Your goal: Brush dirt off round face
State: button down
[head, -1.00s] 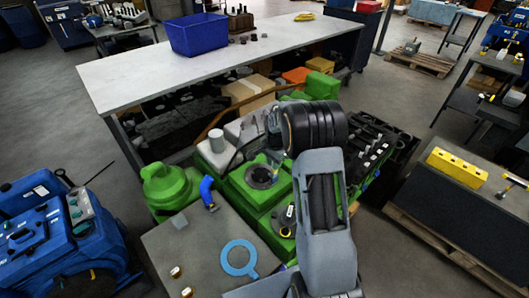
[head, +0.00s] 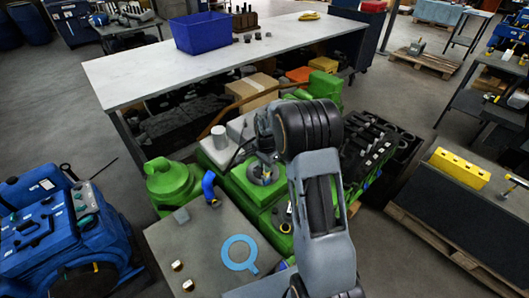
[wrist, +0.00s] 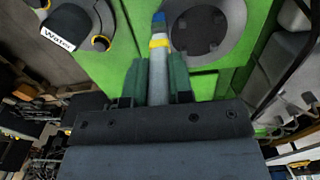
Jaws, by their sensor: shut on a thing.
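My gripper (wrist: 158,80) is shut on a slim brush (wrist: 158,64) with a pale handle, a yellow band and a blue tip. The brush points away from the wrist, toward the dark round face (wrist: 205,36) on the green engine block (wrist: 112,72). In the wrist view the blue tip overlaps the left rim of the face; I cannot tell whether it touches. In the head view my gripper (head: 266,156) hangs over the round face (head: 262,174) and partly hides it. Small darker spots show on the face.
A grey plate (head: 200,245) with a blue ring-shaped tool (head: 239,254) lies in front left. A blue hose (head: 209,186) and a green housing (head: 170,184) are left of the face. Behind stands a long table (head: 150,75) with a blue bin (head: 202,32).

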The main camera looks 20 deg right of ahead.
jog(key=shift+s+a+r, duration=0.15)
jog(key=shift+a+r, duration=0.05)
jog(key=shift+a, duration=0.15)
jog(key=shift+r+p, duration=2.4)
jog(key=shift+r, duration=1.4)
jog(key=shift+d, duration=0.1)
